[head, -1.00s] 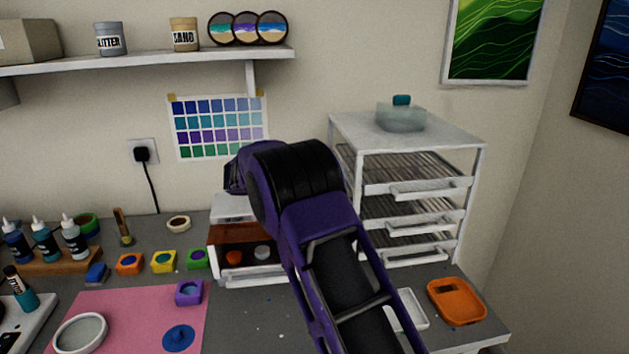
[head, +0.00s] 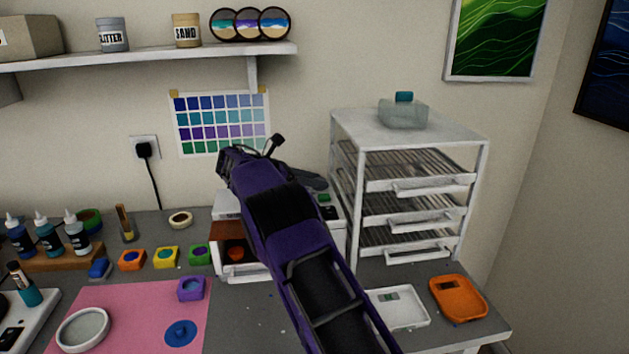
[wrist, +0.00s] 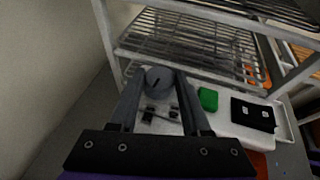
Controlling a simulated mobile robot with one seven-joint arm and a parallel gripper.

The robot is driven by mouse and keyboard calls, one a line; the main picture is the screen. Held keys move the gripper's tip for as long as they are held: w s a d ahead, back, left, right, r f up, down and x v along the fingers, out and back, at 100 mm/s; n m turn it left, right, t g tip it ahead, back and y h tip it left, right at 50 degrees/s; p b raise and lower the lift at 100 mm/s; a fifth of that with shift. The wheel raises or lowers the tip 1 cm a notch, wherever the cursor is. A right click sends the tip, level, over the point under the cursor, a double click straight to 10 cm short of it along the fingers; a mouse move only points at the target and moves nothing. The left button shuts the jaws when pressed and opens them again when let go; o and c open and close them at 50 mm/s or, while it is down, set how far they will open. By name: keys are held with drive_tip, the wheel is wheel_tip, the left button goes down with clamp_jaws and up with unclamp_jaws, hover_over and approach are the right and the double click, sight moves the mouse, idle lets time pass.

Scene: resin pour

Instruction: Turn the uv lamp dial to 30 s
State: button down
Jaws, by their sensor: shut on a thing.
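The uv lamp (head: 339,228) is a white box with an amber front on the bench, partly hidden behind my arm in the head view. In the wrist view its white top (wrist: 236,131) carries a grey round dial (wrist: 158,79) with a dark pointer line. A green button (wrist: 208,98) and a black panel (wrist: 253,115) with small white marks lie to the right of the dial. My gripper (wrist: 161,76) is shut on the dial, one finger on each side. I cannot read the dial's scale or setting. The dial is hidden in the head view.
A white drawer rack (head: 410,135) stands close to the right of the lamp. A white tray (head: 405,312) and an orange tray (head: 458,298) lie in front of it. Small coloured moulds and a pink mat (head: 140,305) lie to the left. A shelf (head: 150,58) hangs above.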

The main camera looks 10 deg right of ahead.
drive_tip(key=shift+c, duration=1.8)
unclamp_jaws()
drive_tip(key=shift+r, duration=0.1)
